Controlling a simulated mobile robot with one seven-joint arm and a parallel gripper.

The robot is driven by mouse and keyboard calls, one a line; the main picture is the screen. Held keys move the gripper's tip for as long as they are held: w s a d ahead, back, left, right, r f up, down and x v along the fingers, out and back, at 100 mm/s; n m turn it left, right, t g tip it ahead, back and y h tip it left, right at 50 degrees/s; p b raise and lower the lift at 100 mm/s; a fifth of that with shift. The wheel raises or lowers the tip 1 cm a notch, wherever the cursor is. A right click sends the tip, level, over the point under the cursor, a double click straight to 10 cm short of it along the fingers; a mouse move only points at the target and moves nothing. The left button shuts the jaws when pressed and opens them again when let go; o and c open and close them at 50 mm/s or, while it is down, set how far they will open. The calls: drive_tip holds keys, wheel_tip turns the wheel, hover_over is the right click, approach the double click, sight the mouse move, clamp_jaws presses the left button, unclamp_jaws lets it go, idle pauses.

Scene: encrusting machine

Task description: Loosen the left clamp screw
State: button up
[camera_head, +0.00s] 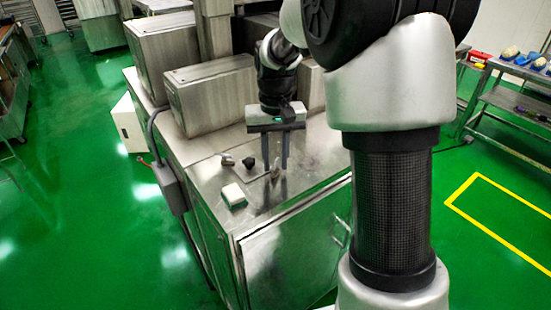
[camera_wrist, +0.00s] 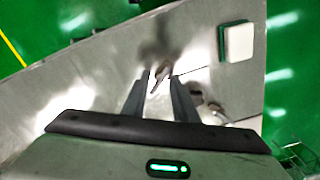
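My gripper (camera_head: 275,168) points down over the steel machine top, its two fingers apart. A small upright metal piece (camera_head: 276,177) stands at the fingertips; in the wrist view this piece (camera_wrist: 160,73) lies between and just beyond the tips of my gripper (camera_wrist: 157,81). I cannot tell whether either finger touches it. Two dark knob-like parts, one on the left (camera_head: 227,159) and one nearer my gripper (camera_head: 248,162), sit on the top to the left of the fingers. I cannot tell for sure which part is the left clamp screw.
A white and green block (camera_head: 233,195) lies on the steel top (camera_head: 300,180), front left of my gripper. Large metal housings (camera_head: 210,93) stand behind it. A grey box (camera_head: 170,188) is on the machine's left side. A steel cart (camera_head: 515,100) stands at right.

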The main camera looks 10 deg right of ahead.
drive_tip(key=shift+r, duration=0.1)
wheel_tip(320, 180, up, 17)
drive_tip(key=shift+r, duration=0.15)
idle(0.4)
drive_tip(key=s+f+t, duration=0.2)
drive_tip(key=s, duration=0.9)
drive_tip(key=s+f+n+t, duration=0.1)
drive_tip(key=s+f+t, duration=0.2)
drive_tip(key=s, duration=0.8)
drive_tip(key=shift+s+d+t, duration=0.3)
drive_tip(key=shift+a, duration=0.1)
drive_tip(key=shift+c, duration=0.2)
